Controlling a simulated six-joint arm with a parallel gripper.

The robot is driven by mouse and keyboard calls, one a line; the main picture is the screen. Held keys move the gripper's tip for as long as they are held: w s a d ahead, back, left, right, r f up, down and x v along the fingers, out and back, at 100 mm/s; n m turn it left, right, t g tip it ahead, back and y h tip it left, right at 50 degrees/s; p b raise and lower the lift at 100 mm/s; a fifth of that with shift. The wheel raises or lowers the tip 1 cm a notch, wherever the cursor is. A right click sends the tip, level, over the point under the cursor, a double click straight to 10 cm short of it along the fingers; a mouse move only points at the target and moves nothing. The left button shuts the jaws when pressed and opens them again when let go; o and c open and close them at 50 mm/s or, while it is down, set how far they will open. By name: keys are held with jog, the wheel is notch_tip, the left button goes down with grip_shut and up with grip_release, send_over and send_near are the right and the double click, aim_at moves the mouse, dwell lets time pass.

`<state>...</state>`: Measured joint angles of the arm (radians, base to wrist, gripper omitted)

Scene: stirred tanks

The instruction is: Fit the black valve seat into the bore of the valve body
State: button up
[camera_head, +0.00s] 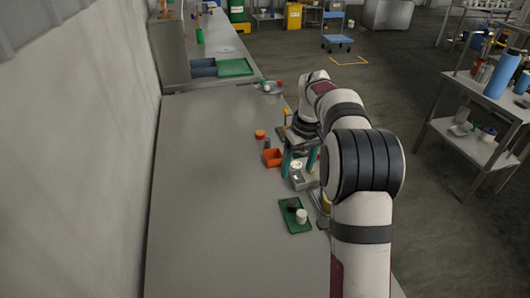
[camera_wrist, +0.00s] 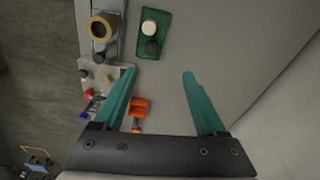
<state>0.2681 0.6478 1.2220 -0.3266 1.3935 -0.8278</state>
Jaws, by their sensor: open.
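The black valve seat (camera_wrist: 152,47) is a small dark round piece on a green tray (camera_wrist: 140,45), beside a white cylinder (camera_wrist: 149,28). In the head view, the black seat (camera_head: 293,204) and the white cylinder (camera_head: 301,215) also show on the green tray (camera_head: 300,228). The valve body appears to be the brass-coloured ring (camera_wrist: 91,27) around a dark bore, in a grey fixture left of the tray in the wrist view. In the head view my arm mostly hides it. My gripper (camera_wrist: 160,72) has teal fingers, open and empty, apart from the tray.
An orange bin (camera_wrist: 140,103) lies between the fingers in the wrist view, and also shows in the head view (camera_head: 273,158). A grey plate with several small knobs (camera_wrist: 95,73) stands beside the left finger. The bench (camera_head: 205,190) is clear left of the tray.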

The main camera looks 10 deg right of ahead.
aim_at(293, 201)
jog(key=shift+n, duration=0.3)
jog(key=w+f, duration=0.1)
jog(key=f, duration=0.5)
jog(key=w+d+f, duration=0.1)
jog(key=f, duration=0.4)
jog(key=w+f, duration=0.2)
jog(key=f, duration=0.4)
jog(key=shift+d+f, duration=0.15)
jog(key=shift+f, duration=0.2)
grip_shut()
